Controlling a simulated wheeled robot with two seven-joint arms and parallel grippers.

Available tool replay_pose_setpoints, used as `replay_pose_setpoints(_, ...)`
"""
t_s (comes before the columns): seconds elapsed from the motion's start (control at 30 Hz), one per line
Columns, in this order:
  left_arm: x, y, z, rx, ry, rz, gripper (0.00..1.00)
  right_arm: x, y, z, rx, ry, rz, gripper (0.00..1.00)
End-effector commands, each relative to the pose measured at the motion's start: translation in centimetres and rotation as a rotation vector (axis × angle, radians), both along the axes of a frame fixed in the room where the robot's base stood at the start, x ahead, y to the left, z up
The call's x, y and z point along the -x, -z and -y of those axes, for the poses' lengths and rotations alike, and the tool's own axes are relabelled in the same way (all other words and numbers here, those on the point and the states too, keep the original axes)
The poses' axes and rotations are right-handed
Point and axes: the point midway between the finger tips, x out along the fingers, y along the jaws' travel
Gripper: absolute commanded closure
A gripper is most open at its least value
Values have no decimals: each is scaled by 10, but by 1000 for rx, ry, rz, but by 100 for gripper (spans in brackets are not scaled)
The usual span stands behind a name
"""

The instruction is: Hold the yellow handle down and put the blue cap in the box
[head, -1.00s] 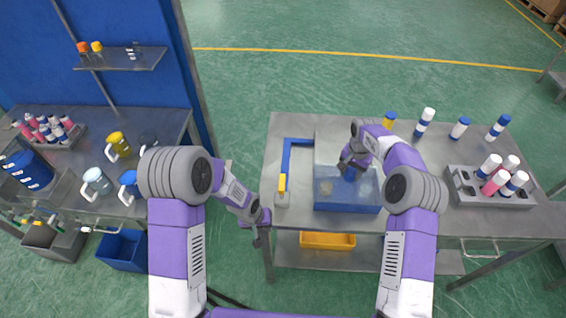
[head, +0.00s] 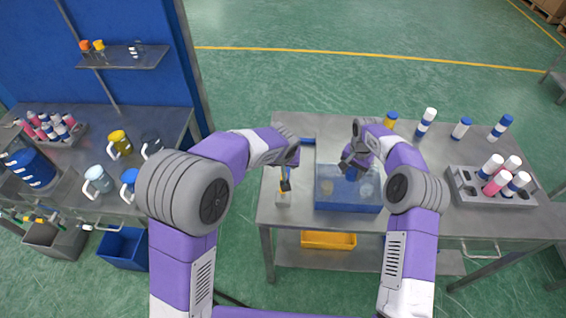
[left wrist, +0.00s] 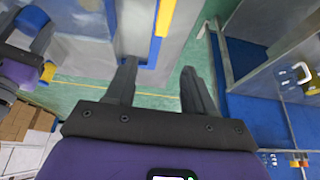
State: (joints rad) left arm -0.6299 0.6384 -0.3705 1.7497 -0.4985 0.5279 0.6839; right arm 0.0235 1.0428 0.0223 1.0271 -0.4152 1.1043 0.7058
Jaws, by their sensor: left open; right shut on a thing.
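The yellow handle (left wrist: 164,17) is on a blue lever arm; in the head view it is mostly covered by my left gripper (head: 286,184). In the left wrist view my left gripper (left wrist: 158,82) is open and empty, its fingers apart, with the handle beyond them and not between them. My right gripper (head: 350,168) is shut on a small blue thing, seemingly the blue cap (head: 351,176), above the box. The box (head: 346,207) is blue below with clear walls; small pale pieces show inside it.
A grey rack (head: 490,199) with white and pink bottles stands at the right of the table (head: 420,215). Several capped bottles stand along the back. A yellow bin (head: 328,240) sits on the shelf below. Another bench with jugs is at the left.

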Motion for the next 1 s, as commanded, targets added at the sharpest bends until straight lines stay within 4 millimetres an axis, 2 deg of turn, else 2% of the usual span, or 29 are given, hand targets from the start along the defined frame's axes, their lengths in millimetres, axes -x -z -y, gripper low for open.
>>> replay_pose_setpoints(0.4,-2,20,-1,-1,-6,-286,47,0,0,0,0,0,0,82)
replay_pose_setpoints(0.57,-1,28,0,5,0,-320,47,0,0,0,0,0,0,82)
replay_pose_setpoints(0.67,-2,42,0,4,0,-321,47,0,0,0,0,0,0,82)
replay_pose_setpoints(1.0,-10,106,0,4,-1,-320,47,0,0,0,0,0,0,82)
